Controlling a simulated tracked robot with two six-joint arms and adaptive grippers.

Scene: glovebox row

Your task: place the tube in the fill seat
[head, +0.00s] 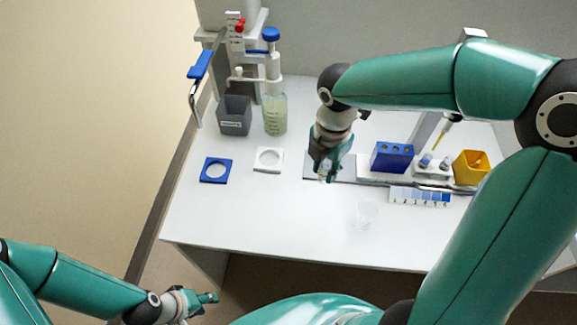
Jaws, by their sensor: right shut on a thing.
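My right gripper (327,171) is above the white bench, left of the blue rack, pointing down. It is shut on a small clear piece that looks like the tube (323,178); the fingers hide most of it. My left gripper (206,303) is low at the front, off the bench edge, with nothing visible in it; its finger gap is too small to judge. A white square plate with a ring (259,166) and a blue square plate with a round opening (207,178) lie on the left of the bench. I cannot tell which place is the fill seat.
A dispenser bottle (275,118) and a grey bin (234,118) stand at the back left. A blue rack (392,157), capped tubes in a white holder, a yellow container (472,168) and a colour strip (419,197) are at right. A clear cup (366,214) stands in front.

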